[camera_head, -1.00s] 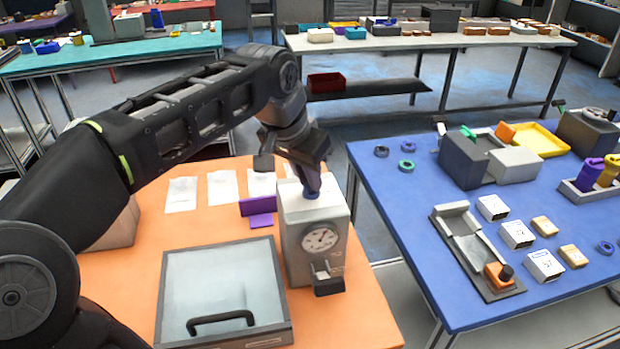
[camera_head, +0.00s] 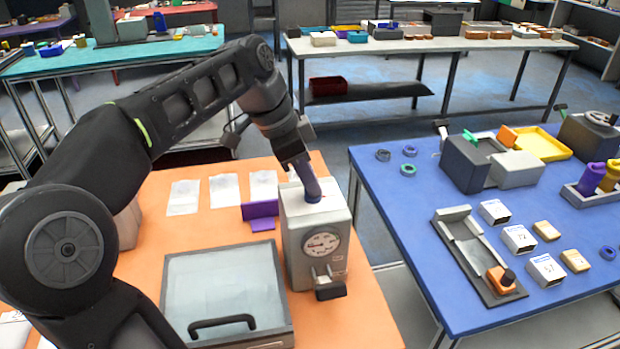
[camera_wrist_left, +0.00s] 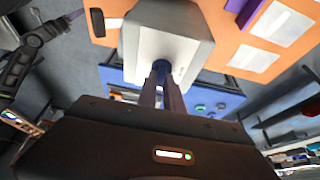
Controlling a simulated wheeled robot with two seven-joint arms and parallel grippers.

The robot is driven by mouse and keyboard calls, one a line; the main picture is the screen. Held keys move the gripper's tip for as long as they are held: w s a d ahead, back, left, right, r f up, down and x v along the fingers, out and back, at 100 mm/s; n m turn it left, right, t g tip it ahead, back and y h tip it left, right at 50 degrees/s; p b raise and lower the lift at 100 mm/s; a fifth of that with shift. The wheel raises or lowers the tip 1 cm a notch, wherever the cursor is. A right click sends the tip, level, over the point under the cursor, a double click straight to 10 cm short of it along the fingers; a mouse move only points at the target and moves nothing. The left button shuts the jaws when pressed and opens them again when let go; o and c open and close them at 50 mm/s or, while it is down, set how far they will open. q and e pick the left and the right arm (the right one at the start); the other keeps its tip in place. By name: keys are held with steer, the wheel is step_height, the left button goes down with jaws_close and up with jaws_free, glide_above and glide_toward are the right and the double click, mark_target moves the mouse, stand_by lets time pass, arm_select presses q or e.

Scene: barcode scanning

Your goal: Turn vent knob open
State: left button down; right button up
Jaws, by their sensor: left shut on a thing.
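A pale grey box with a round dial gauge (camera_head: 320,243) stands on the orange table. A blue vent knob (camera_head: 312,198) sits on top of the box. My left gripper (camera_head: 309,188) comes down from above and is shut on the knob, covering most of it. In the left wrist view the two fingers (camera_wrist_left: 167,82) close on the blue knob (camera_wrist_left: 161,66) against the box top (camera_wrist_left: 200,45). A small dark-ended lever (camera_head: 330,287) sticks out of the box's front. The gauge needle points roughly left. My right gripper is not in view.
A glass-lidded case (camera_head: 222,285) with a black handle is left of the box. A purple holder (camera_head: 260,215) and white paper sheets (camera_head: 224,188) lie behind it. The blue table (camera_head: 400,215) to the right holds boxes and a scanner-like fixture (camera_head: 478,258).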

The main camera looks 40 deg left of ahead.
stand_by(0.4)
arm_select(q)
steer(key=c, duration=1.5)
jaws_free()
steer(key=shift+s+a+r, duration=0.1)
steer(key=shift+a+r, duration=0.05)
steer(key=shift+r, duration=0.4)
steer(key=p+v, duration=0.6)
steer(key=shift+s+a+r, duration=0.1)
steer(key=shift+s+r, duration=0.05)
steer(key=shift+r, duration=0.15)
